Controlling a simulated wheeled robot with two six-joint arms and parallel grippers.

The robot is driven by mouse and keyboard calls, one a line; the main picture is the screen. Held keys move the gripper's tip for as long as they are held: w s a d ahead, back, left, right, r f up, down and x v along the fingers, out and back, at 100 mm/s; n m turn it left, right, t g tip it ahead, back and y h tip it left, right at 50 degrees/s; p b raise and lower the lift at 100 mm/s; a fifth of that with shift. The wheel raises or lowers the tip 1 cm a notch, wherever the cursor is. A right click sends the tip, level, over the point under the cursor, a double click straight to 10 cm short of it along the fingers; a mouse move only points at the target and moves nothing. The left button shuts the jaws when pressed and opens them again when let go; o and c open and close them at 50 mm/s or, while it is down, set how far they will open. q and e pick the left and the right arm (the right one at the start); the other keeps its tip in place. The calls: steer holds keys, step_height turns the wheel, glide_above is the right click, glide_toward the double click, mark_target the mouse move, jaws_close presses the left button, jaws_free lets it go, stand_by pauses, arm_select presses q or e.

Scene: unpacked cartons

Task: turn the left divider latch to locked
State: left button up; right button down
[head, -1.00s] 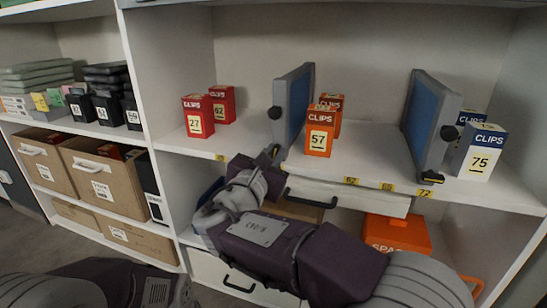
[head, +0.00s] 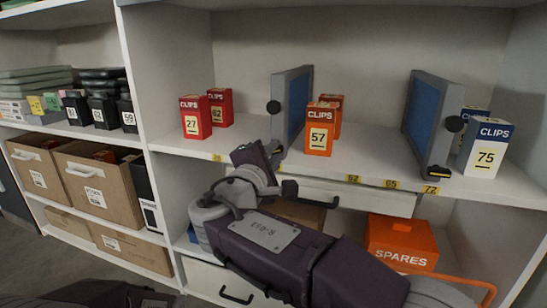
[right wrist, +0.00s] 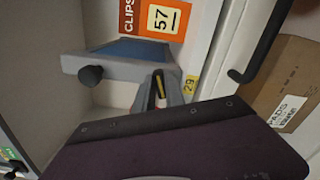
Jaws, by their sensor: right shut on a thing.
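The left divider (head: 292,112) is a grey-framed blue panel standing upright on the middle shelf, with a round black knob on its front edge. Its latch (right wrist: 160,88), dark with a yellow stripe, is at the divider's foot by the shelf edge in the right wrist view. My right gripper (right wrist: 161,92) is shut on this latch, with a finger on either side. In the head view my right gripper (head: 273,155) is at the divider's foot and hides most of the latch. I cannot read whether the latch is locked. My left gripper is not in view.
An orange clips box 57 (head: 319,128) stands just right of the left divider. Red clips boxes (head: 195,117) stand to its left. The right divider (head: 427,120) has its own latch (head: 437,172).

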steer(key=shift+f+m, duration=0.15)
steer(key=shift+m, duration=1.95)
steer(key=c, duration=1.4)
jaws_free()
steer(key=p+v, duration=0.4)
steer(key=v, duration=0.5)
